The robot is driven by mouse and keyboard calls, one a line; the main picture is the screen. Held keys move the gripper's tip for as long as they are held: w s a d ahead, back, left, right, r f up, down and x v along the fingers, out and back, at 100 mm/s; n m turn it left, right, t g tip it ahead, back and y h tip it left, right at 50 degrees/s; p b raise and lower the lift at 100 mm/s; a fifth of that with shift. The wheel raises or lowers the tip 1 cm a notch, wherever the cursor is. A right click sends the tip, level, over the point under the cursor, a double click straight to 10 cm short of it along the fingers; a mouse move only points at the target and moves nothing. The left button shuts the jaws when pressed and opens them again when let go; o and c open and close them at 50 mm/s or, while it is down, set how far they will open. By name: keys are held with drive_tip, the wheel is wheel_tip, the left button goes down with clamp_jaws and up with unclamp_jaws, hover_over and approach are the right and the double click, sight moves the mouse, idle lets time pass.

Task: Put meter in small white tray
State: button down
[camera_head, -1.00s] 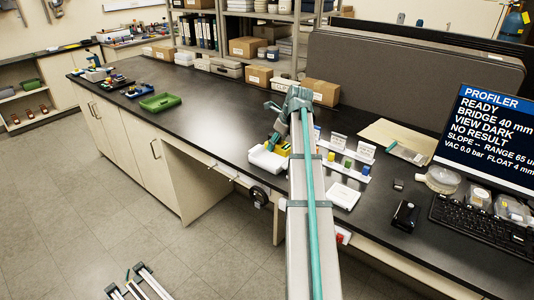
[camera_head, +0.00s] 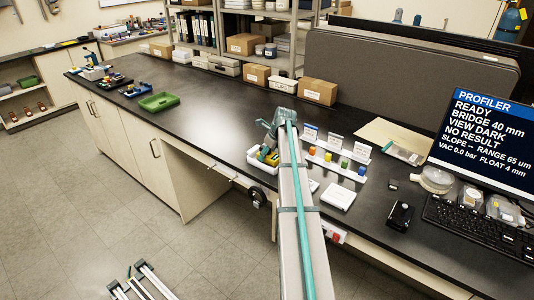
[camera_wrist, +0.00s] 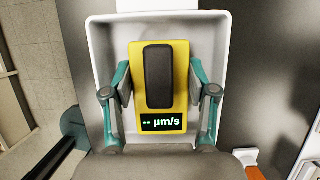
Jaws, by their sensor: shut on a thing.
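The meter (camera_wrist: 184,70) is a yellow handheld block with a dark pad and a small screen reading "-- µm/s". My gripper (camera_wrist: 160,93) is shut on its two sides in the wrist view. The small white tray (camera_wrist: 103,45) lies behind the meter in that view, its walls surrounding the meter on the far side and both sides. In the head view the tray (camera_head: 252,162) sits on the black bench, and my gripper (camera_head: 267,155) is down at it, partly hiding the inside. I cannot tell whether the meter touches the tray floor.
A white strip with several coloured pieces (camera_head: 328,157) and label cards stands right of the tray. A flat white pad (camera_head: 339,196) lies nearer the front. A green tray (camera_head: 159,102) is farther left, with clear bench between. The monitor (camera_head: 494,140) and keyboard (camera_head: 475,223) are right.

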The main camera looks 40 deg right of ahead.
sight(276, 158)
drive_tip(key=shift+f, duration=0.15)
drive_tip(key=shift+c, duration=1.6)
unclamp_jaws()
drive_tip(key=shift+f, duration=0.1)
drive_tip(key=b+v, duration=0.3)
drive_tip(key=v, duration=0.9)
drive_tip(key=shift+s+d+r, duration=0.1)
drive_tip(key=shift+r, duration=0.15)
